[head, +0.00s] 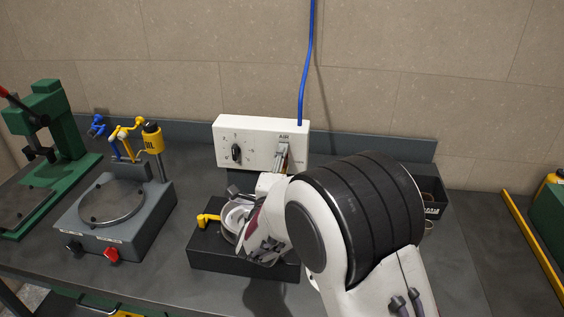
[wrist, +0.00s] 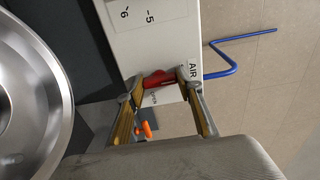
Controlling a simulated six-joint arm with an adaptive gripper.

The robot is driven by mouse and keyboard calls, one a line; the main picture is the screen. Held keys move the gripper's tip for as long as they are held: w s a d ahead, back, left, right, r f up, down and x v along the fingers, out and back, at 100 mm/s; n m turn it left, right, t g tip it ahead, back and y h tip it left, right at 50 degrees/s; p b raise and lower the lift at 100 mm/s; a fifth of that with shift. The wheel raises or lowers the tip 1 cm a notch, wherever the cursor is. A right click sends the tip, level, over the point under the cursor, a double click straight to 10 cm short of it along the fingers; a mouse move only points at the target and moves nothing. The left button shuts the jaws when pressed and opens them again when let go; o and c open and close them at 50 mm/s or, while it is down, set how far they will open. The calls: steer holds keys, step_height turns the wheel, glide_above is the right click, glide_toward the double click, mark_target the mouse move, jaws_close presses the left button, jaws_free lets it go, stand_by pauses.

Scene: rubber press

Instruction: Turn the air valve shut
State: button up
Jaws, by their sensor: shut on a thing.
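The air valve's red handle (wrist: 158,78) shows in the wrist view beside the AIR label on the white control box (wrist: 158,40). My gripper (wrist: 161,82) has one finger on each side of the handle and is shut on it. In the head view the control box (head: 224,150) stands at the back of the bench, with a blue air hose (head: 304,75) rising from its right end. My gripper (head: 283,158) is at the AIR end of the box there. My arm and gripper hide the valve handle in that view.
A black base (head: 215,252) with a round metal part (head: 233,214) and a yellow lever (head: 207,220) stands in front of the box. A grey machine with a round plate (head: 112,203) and a green press (head: 65,130) stand left. A black bin (head: 433,197) is right.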

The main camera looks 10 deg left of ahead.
stand_by(0.3)
steer(key=o, duration=1.1)
steer(key=shift+s, duration=0.15)
steer(key=shift+s, duration=5.9)
steer(key=shift+w, duration=0.1)
